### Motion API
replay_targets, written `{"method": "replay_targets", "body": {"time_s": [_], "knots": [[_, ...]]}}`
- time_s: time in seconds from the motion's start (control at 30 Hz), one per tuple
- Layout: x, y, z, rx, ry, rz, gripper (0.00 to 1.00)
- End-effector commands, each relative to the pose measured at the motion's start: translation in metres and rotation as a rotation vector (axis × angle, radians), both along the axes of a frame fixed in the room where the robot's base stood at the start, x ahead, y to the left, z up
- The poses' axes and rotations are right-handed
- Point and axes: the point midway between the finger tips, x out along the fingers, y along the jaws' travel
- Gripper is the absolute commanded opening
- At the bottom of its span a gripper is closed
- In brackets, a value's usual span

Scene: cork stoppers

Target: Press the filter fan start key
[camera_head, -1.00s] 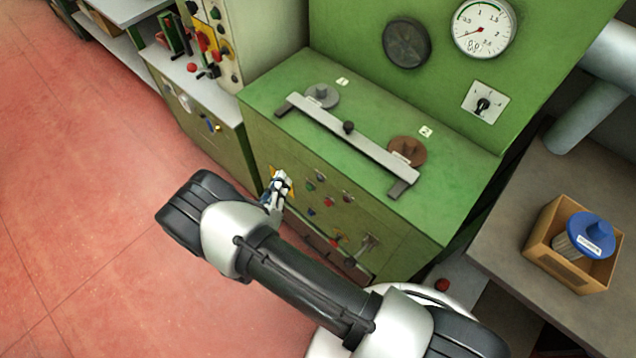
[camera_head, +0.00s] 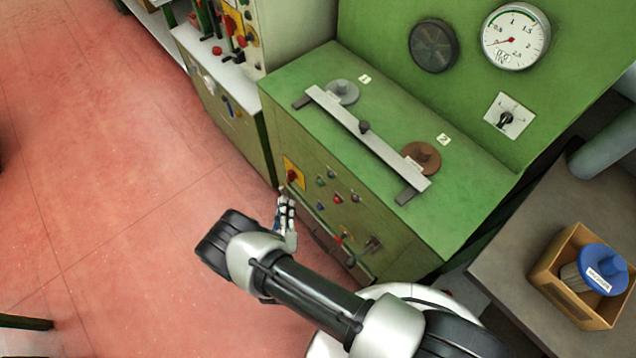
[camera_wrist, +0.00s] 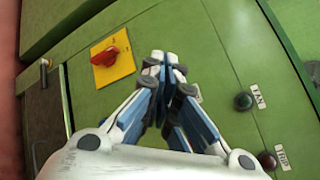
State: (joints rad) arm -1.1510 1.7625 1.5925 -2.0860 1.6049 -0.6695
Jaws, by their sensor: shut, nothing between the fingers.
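The green cabinet front carries a dark green round button (camera_wrist: 243,101) with a "FAN" label (camera_wrist: 258,95) in the wrist view. It is right of my gripper's fingertips and apart from them. My gripper (camera_wrist: 163,64) is shut and empty, in front of the panel between the yellow switch plate and the buttons. In the head view my gripper (camera_head: 285,196) hangs by the panel's left edge, just below the yellow plate. There the buttons are small and I cannot read their labels. Contact with the panel cannot be told.
A red rotary switch (camera_wrist: 108,56) sits on its yellow plate (camera_wrist: 122,66). A dark red button (camera_wrist: 267,160) is labelled "TRIP". A lever (camera_head: 373,244) sticks out low on the panel. Red floor (camera_head: 100,200) is open at left.

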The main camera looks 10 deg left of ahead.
Motion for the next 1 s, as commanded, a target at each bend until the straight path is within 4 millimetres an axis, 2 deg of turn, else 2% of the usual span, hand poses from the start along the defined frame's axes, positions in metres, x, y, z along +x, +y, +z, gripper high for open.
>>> {"method": "replay_targets", "body": {"time_s": [0.5,0.7,1.0], "knots": [[0.052,-0.044,0.0,0.002,0.0,-0.004,0.0],[0.059,-0.051,0.0,0.001,0.0,-0.001,0.0],[0.06,-0.052,0.0,0.001,0.0,-0.001,0.0]]}}
